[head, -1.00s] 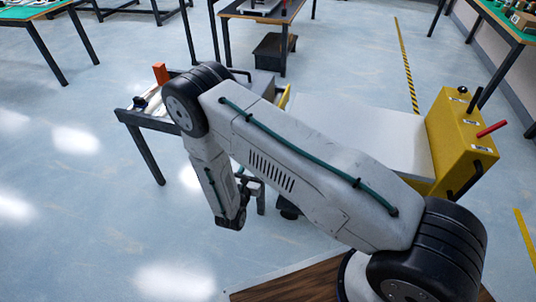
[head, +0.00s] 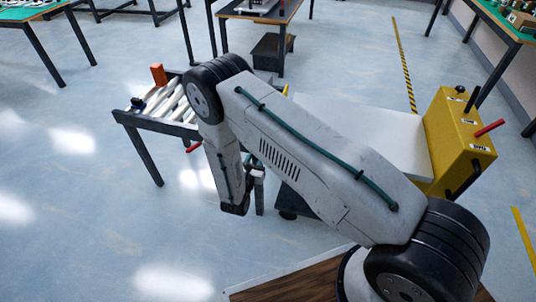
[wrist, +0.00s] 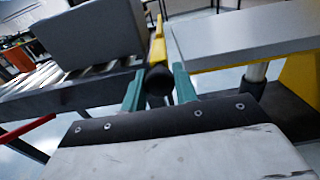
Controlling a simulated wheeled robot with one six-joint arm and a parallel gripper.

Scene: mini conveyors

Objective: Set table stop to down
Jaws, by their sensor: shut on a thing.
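The table stop shows in the wrist view as a yellow upright bar (wrist: 157,42) with a round black knob (wrist: 158,80) in front of it. It stands in the gap between the roller conveyor (wrist: 60,97) and the grey-topped table (wrist: 245,32). My gripper (wrist: 159,88) has its two teal fingers on either side of the black knob and is shut on it. In the head view my own arm hides the fingers and most of the stop; only a bit of yellow (head: 285,90) shows beside the arm.
A grey box (wrist: 92,36) sits on the rollers beside the stop. A red handle (head: 194,147) sticks out from the conveyor's side. A yellow control box (head: 460,145) with levers stands at the table's right. Floor at left is clear.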

